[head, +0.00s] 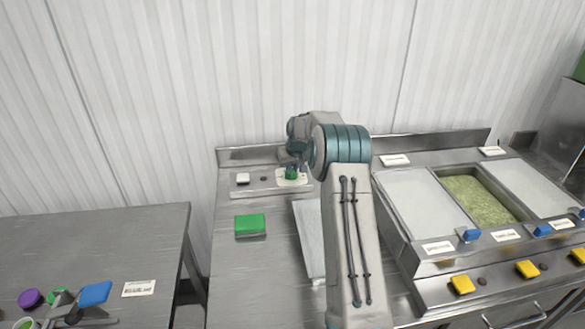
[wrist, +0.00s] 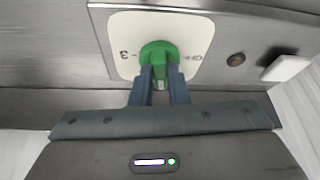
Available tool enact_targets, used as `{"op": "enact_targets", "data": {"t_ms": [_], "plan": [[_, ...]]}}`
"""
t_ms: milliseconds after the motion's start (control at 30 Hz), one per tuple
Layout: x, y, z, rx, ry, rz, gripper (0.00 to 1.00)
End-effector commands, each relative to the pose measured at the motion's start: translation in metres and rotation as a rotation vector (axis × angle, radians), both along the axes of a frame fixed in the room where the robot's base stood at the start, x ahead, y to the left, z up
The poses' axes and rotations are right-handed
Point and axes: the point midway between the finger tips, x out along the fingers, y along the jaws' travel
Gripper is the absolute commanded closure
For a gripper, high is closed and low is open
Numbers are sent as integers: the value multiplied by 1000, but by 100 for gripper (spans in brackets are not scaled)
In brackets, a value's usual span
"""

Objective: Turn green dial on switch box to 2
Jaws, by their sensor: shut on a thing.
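The green dial (wrist: 158,50) sits on a pale plate (wrist: 120,28) of the switch box in the wrist view. The plate shows a "3" on the left and "OFF" on the right; a "2" is not visible. My gripper (wrist: 160,75) is shut on the green dial, with a dark finger on each side of its grip. The dial's pointer direction is hard to tell.
A white block (head: 243,178) and a small dark knob (head: 264,179) are left of the dial. A green block (head: 250,224) lies nearer on the counter. A tray (head: 308,235) lies beside my arm.

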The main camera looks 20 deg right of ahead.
Motion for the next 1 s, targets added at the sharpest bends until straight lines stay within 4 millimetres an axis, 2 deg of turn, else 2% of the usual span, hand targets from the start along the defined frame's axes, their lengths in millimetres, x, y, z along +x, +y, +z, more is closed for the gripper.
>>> {"op": "enact_targets", "data": {"t_ms": [267, 1000], "plan": [[0, 2, -2, -2, 0, -86, 100], [2, 7, -1, -2, 1, -606, 100]]}}
